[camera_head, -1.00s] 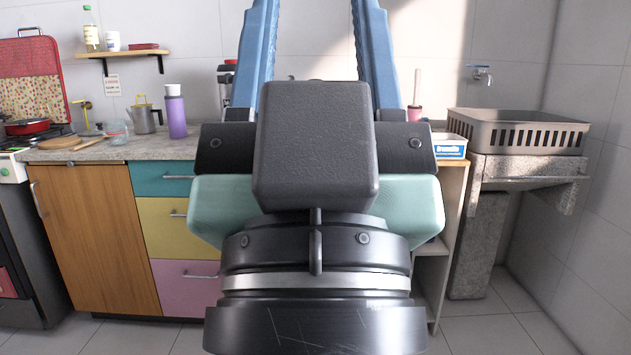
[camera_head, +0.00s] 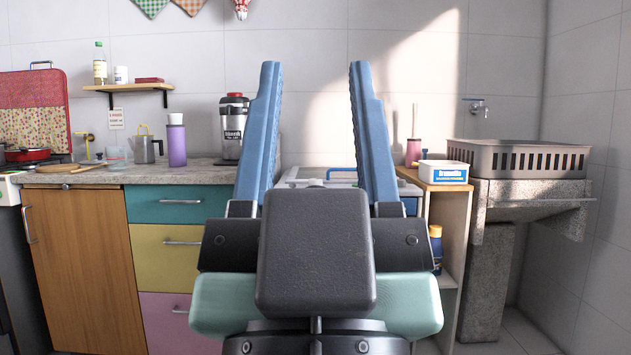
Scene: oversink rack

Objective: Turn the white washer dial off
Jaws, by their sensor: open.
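My gripper (camera_head: 314,70) points away from me in the middle of the head view, its two blue fingers upright, apart and empty. Behind and between the fingers, a white panel with a blue handle (camera_head: 345,171) shows at counter height; it looks like the top of the washer (camera_head: 310,174). Most of its body is hidden behind my gripper. I cannot make out the white dial or its setting. The fingers overlap the washer in the picture, but I cannot see any contact.
A counter (camera_head: 205,172) on the left holds a blender (camera_head: 232,128) and a purple bottle (camera_head: 176,142). On the right, a shelf unit (camera_head: 452,215) holds a white-and-blue tub (camera_head: 444,171). Beyond it, a grey basket (camera_head: 515,158) sits on a stone sink (camera_head: 535,195).

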